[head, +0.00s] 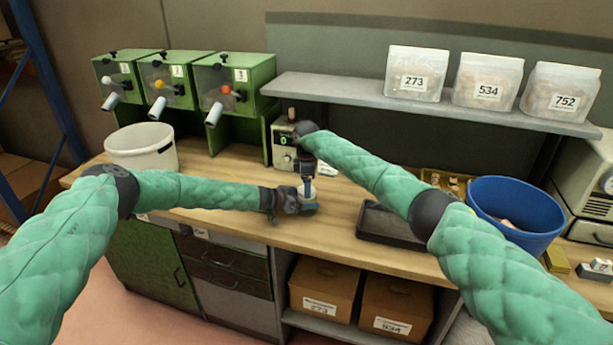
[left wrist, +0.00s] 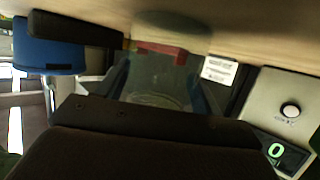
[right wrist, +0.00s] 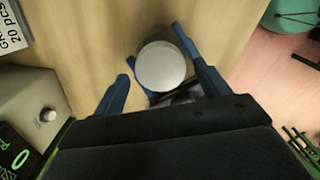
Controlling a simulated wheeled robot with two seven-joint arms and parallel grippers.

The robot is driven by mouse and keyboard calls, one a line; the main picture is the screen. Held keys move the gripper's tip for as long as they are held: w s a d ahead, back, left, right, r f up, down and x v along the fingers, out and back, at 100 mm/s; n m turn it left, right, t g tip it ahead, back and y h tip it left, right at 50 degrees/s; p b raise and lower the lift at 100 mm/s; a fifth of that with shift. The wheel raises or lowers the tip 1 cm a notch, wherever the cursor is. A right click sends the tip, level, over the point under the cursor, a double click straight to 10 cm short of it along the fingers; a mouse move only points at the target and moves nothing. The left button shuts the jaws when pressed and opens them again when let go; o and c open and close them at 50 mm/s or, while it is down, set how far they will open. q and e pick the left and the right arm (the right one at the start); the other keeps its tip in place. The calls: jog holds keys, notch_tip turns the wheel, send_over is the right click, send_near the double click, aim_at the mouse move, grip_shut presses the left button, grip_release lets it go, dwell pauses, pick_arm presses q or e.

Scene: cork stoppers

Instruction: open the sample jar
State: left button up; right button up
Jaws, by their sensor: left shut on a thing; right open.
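The sample jar (head: 309,191) stands at the middle of the bench and is mostly hidden by my grippers in the head view. In the left wrist view the clear jar (left wrist: 165,78) sits between the fingers of my left gripper (head: 306,206), which is shut on it from the side. In the right wrist view its round pale grey lid (right wrist: 160,66) faces up at the camera. My right gripper (head: 307,177) points down from above. Its blue fingers (right wrist: 157,68) are open, one on each side of the lid, with a clear gap on the left side.
A counting device (head: 283,143) showing 0 stands just behind. A dark shallow tray (head: 368,235) and a blue bucket (head: 490,196) are to the right, a white bucket (head: 128,155) to the left. A grey shelf (head: 330,91) with several bags overhangs the back.

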jog(key=shift+f, duration=0.6)
jog(key=shift+c, duration=0.4)
jog(key=c, duration=0.9)
jog(key=n, duration=0.6)
jog(key=shift+n, duration=0.3)
jog(key=n, duration=0.7)
jog(key=o, duration=1.1)
jog(key=shift+c, duration=0.2)
jog(key=shift+r, duration=0.1)
